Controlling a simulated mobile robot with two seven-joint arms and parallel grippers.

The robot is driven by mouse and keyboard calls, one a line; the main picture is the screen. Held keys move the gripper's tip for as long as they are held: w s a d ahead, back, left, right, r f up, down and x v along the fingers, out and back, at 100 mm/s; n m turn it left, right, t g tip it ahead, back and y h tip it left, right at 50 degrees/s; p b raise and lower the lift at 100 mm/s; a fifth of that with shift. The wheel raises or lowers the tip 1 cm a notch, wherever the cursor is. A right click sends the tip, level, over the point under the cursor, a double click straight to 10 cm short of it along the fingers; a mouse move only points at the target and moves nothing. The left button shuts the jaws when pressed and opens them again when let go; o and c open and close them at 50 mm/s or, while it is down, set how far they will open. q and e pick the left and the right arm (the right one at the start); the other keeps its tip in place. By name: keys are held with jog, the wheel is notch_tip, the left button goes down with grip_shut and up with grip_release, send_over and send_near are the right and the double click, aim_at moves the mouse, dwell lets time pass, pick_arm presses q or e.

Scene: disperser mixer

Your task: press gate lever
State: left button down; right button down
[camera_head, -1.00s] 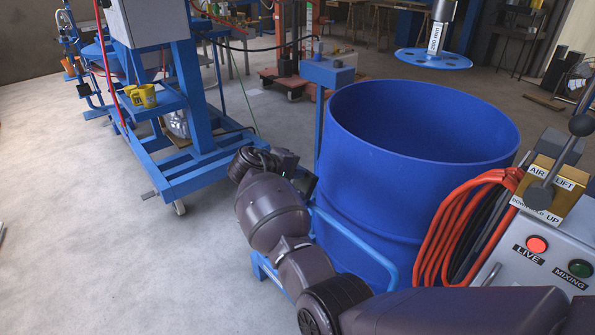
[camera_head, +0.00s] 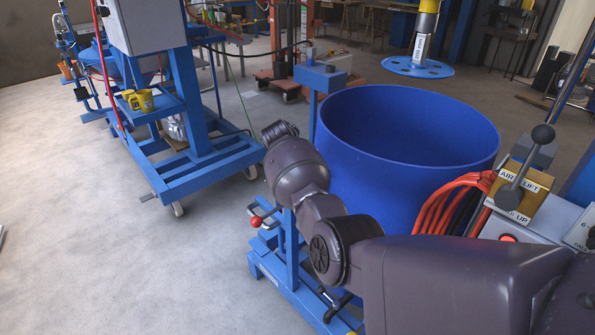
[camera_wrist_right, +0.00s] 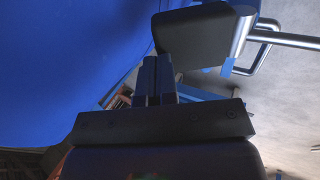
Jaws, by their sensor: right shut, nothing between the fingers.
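A lever with a red ball knob (camera_head: 257,221) sticks out to the left of the blue frame beside the drum in the head view. I cannot tell whether it is the gate lever. In the right wrist view my right gripper (camera_wrist_right: 157,72) is shut and empty, its fingers pointing up the picture. A dark block (camera_wrist_right: 193,32) on a bright metal rod is close beyond the fingertips. I cannot tell whether they touch. In the head view my right arm crosses in front of the drum, and its gripper cannot be made out. My left gripper is not in view.
The large blue drum (camera_head: 405,115) stands right of the blue frame (camera_head: 292,250). A control box with a black-knobbed air lift lever (camera_head: 523,168) is at the right. A blue wheeled machine (camera_head: 185,110) stands at the left, with bare floor in front.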

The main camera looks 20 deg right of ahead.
jog(key=d+f+y, duration=0.1)
jog(key=d+f+g+y, duration=0.1)
jog(key=y, duration=0.1)
jog(key=shift+w+f, duration=0.15)
jog(key=shift+w, duration=0.15)
jog(key=shift+w+d+f+b, duration=0.15)
jog(key=shift+d+f+b, duration=0.15)
jog(key=shift+f, duration=0.2)
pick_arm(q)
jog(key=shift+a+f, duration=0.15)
pick_arm(e)
jog(key=shift+d+f, duration=0.1)
jog(key=shift+f, duration=0.1)
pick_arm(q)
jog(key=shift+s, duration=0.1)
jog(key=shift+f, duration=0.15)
pick_arm(e)
jog(key=shift+f, duration=0.15)
